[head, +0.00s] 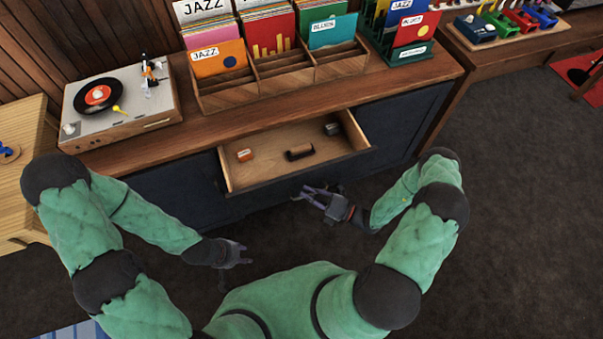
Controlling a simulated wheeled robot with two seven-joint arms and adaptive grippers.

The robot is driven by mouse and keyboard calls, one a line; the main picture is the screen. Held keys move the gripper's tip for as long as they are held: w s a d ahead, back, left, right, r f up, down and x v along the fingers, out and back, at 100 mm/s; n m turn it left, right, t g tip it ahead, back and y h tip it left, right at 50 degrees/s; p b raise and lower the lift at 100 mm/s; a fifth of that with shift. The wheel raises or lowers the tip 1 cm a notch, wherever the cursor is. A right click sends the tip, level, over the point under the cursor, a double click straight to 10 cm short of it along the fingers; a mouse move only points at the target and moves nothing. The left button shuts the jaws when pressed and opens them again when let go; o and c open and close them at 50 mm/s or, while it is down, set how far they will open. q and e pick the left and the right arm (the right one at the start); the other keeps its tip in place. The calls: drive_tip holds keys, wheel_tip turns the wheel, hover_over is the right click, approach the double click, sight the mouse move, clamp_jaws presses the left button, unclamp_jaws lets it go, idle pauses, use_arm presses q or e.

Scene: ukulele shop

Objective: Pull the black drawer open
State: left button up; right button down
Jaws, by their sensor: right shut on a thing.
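The black drawer (330,168) stands pulled out from the dark cabinet, and its pale wooden inside shows. A small orange item (245,155), a dark item (299,152) and a grey item (331,129) lie in it. My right gripper (305,193) is at the lower edge of the drawer front, near its middle, and is shut on the drawer's handle, which the fingers and the angle mostly hide. My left gripper (247,254) is empty and open, low in front of the cabinet, apart from the drawer.
A record player (140,117) and a wooden record rack (280,85) with several sleeves stand on the cabinet top (200,140). A table (22,185) is at the left and another (500,47) at the right. Carpet (510,200) at the right is clear.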

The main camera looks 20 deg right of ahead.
drive_tip(key=s, duration=0.7)
drive_tip(key=shift+s+d, duration=0.25)
drive_tip(key=shift+s, duration=0.05)
drive_tip(key=c, duration=1.1)
unclamp_jaws()
drive_tip(key=shift+c, duration=0.2)
drive_tip(key=v, duration=1.2)
